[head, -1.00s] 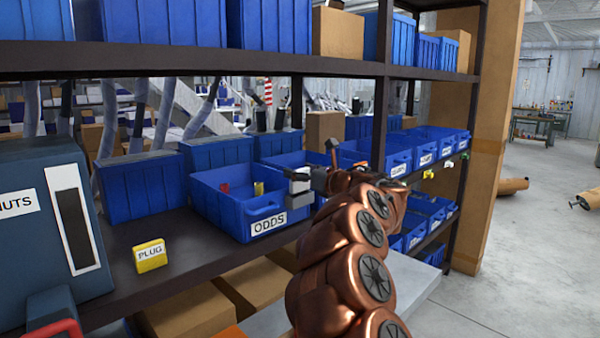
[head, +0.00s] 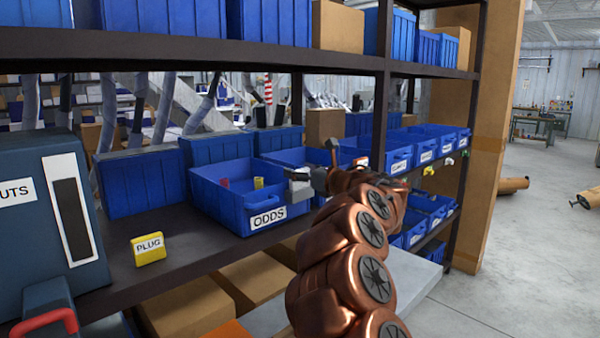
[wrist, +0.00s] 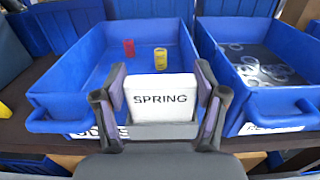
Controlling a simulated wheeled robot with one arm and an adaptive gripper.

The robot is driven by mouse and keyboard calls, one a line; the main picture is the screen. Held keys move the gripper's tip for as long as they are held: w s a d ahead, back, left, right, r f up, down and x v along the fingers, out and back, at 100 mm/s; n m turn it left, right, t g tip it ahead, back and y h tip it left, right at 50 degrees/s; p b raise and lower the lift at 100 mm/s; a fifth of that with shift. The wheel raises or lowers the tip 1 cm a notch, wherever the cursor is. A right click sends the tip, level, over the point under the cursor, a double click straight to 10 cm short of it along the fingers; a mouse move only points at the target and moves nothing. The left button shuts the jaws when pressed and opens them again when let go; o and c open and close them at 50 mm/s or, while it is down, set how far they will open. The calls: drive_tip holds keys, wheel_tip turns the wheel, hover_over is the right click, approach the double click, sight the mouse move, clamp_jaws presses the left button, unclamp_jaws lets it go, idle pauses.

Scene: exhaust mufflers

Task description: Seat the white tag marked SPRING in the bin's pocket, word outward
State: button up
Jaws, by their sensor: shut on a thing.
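The white tag marked SPRING (wrist: 160,110) is held between the two fingers of my gripper (wrist: 161,90), with its word upright and facing the wrist camera. In the head view my gripper (head: 301,184) is by the right front corner of the blue ODDS bin (head: 225,210), and the tag shows small and pale there. In the wrist view the tag is in front of the ODDS bin's right side, and the gripper hides part of the ODDS label (wrist: 95,133). Whether the tag touches the bin cannot be told.
A red piece (wrist: 129,48) and a yellow piece (wrist: 160,59) are inside the ODDS bin. A blue bin with clear round parts (wrist: 262,70) stands right of it. A yellow PLUG tag (head: 148,249) stands on the shelf (head: 190,255), left of the ODDS bin.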

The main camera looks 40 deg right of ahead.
drive_tip(key=shift+f+b, duration=0.85)
drive_tip(key=shift+b, duration=0.05)
drive_tip(key=o, duration=1.2)
drive_tip(key=shift+s, duration=0.1)
drive_tip(key=s, duration=1.2)
drive_tip(key=shift+w+a, duration=0.1)
drive_tip(key=shift+a, duration=0.05)
